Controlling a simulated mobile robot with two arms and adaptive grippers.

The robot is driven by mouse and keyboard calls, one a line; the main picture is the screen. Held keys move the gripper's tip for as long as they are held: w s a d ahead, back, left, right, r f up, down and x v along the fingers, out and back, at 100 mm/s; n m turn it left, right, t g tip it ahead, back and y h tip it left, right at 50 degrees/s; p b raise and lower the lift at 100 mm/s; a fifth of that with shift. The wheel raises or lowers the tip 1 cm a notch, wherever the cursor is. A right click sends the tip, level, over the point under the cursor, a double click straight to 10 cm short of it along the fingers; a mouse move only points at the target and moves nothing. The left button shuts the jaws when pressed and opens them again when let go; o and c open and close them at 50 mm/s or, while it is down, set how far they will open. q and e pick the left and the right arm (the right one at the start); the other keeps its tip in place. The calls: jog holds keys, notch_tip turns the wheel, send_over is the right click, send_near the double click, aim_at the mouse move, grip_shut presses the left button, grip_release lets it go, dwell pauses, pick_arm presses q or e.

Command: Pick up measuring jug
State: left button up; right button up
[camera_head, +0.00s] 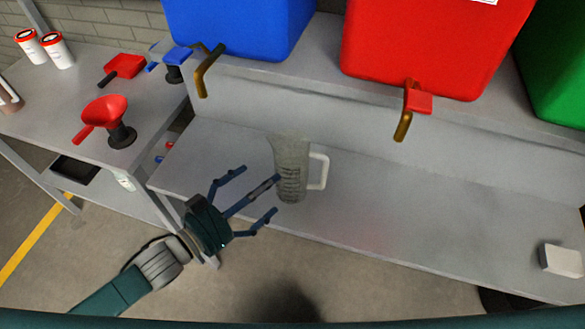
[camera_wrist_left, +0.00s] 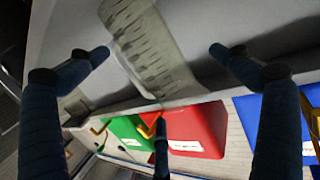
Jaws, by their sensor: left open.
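The measuring jug (camera_head: 291,165) is clear grey with dark graduation marks and a white handle on its right. It stands upright on the lower grey shelf in the head view. My left gripper (camera_head: 259,191) comes in from the lower left. Its fingers are spread open, with the tips just left of the jug and the handle on the far side. In the left wrist view, the jug (camera_wrist_left: 150,48) lies ahead between the spread fingers (camera_wrist_left: 159,53). Whether the middle finger touches the jug I cannot tell. My right gripper is not in view.
Blue (camera_head: 240,25), red (camera_head: 430,45) and green (camera_head: 560,65) bins stand on the raised ledge behind, with brown spouts hanging over the shelf. A white block (camera_head: 560,260) lies at right; the shelf between is clear.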

aim_at(283, 173)
pick_arm(q)
jog(key=d+h, duration=0.1)
jog(key=w+d+r+m+h, duration=0.1)
jog(key=d+r+g+p, duration=0.1)
jog(key=shift+w+d+m+h, duration=0.15)
jog(key=shift+w+m+h, duration=0.1)
jog(key=shift+m+h, duration=0.15)
jog(key=shift+w+d, duration=0.2)
jog(key=shift+d, duration=0.05)
jog(key=p+x, duration=0.2)
jog(key=x, duration=0.3)
jog(key=shift+f, duration=0.1)
jog(key=shift+w+d+f, duration=0.1)
jog(key=shift+w, duration=0.05)
jog(key=shift+c, duration=1.3)
jog(key=c, duration=0.7)
